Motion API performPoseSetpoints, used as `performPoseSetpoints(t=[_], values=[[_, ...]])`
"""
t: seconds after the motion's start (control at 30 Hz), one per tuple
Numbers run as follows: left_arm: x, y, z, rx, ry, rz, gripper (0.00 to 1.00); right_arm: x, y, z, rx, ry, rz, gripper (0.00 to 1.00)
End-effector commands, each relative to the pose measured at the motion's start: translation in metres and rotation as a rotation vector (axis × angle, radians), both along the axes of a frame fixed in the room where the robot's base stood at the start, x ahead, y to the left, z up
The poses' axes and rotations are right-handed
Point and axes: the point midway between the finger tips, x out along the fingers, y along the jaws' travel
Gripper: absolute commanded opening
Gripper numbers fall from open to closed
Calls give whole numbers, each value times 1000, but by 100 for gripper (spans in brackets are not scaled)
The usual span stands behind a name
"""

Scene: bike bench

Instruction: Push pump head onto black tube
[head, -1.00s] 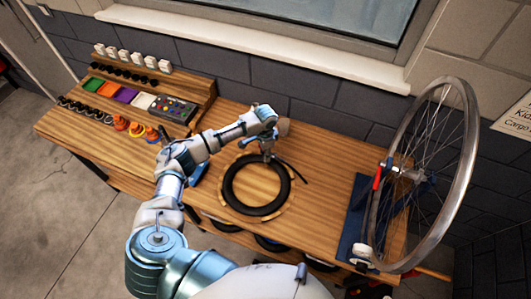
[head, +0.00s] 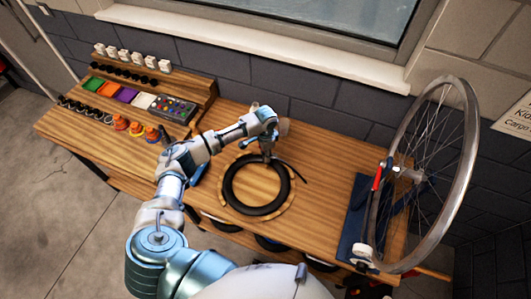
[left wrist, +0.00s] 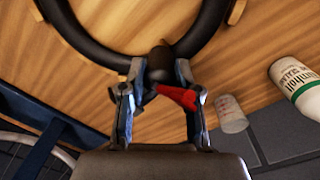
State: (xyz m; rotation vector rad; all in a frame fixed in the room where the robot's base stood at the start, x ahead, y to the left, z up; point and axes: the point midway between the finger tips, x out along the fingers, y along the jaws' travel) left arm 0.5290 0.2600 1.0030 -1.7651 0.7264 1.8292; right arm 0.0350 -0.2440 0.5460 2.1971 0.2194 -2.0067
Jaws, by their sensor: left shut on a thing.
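The black tube (head: 230,192) lies as a ring on a round wooden holder on the bench. Part of it crosses the top of the left wrist view (left wrist: 95,48). My left gripper (head: 267,157) is at the ring's far edge. In the left wrist view its two fingers (left wrist: 160,75) are shut on a dark piece with a red lever (left wrist: 178,97), which looks like the pump head. The head sits right by the tube's edge; its seating on the valve is hidden. A black hose (head: 292,173) runs right from the gripper. My right gripper is not in view.
A wheel (head: 468,150) stands in a blue stand at the right. A white bottle (left wrist: 302,85) and a small cup (left wrist: 230,113) stand near the wall behind the gripper. A parts rack (head: 140,85) fills the left. Bench between ring and stand is mostly clear.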

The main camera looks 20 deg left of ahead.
Motion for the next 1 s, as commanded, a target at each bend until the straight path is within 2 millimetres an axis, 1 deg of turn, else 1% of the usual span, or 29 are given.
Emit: performPoseSetpoints(t=[1.0], values=[[0, 0, -21, -1, -1, 0, 0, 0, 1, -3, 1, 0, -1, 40]])
